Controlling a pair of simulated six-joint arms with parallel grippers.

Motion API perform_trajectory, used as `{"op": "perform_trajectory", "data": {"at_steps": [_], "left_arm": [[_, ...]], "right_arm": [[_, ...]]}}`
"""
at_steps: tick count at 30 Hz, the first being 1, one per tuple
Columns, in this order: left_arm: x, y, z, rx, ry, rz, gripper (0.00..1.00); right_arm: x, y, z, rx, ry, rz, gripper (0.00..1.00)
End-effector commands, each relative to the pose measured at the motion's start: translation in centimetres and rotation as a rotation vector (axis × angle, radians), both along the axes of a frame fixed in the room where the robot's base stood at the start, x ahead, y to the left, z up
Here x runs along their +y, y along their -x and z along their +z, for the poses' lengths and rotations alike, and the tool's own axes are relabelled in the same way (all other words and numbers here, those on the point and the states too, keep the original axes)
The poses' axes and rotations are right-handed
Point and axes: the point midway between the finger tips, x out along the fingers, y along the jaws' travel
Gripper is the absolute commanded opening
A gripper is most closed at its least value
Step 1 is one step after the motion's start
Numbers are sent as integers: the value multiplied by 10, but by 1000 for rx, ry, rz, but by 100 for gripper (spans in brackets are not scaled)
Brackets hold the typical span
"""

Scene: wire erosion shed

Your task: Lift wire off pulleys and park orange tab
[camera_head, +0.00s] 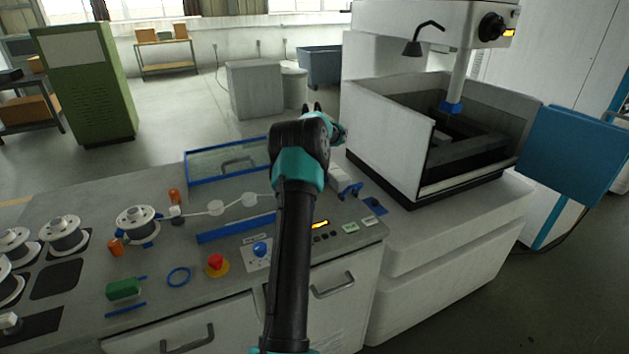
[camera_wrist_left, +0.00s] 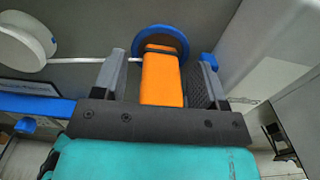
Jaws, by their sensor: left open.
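The orange tab (camera_wrist_left: 163,80) shows in the left wrist view, in front of a round dark-blue piece (camera_wrist_left: 178,38). My left gripper (camera_wrist_left: 163,62) is open, with a finger on either side of the tab. A thin pale wire (camera_wrist_left: 85,60) runs from a white pulley (camera_wrist_left: 28,40) toward the tab. My left arm covers the tab there. My right gripper is not in view.
Several wire spools (camera_head: 138,219) stand at the left of the grey bench. A red knob (camera_head: 216,262), a blue ring (camera_head: 178,277) and a green block (camera_head: 123,289) are near the front. The white machine tank (camera_head: 385,150) rises close at the right.

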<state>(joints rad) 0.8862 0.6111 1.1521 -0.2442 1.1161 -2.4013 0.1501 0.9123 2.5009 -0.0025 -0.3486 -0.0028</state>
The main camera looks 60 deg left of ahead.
Motion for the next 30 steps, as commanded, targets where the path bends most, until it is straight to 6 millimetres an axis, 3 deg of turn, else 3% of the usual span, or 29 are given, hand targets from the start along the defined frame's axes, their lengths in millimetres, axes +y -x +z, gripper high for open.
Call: {"op": "perform_trajectory", "data": {"at_steps": [16,30], "left_arm": [[0,0,-4,-1,-1,0,66],[0,0,-4,-1,-1,0,21]], "right_arm": [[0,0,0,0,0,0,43],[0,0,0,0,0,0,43]]}}
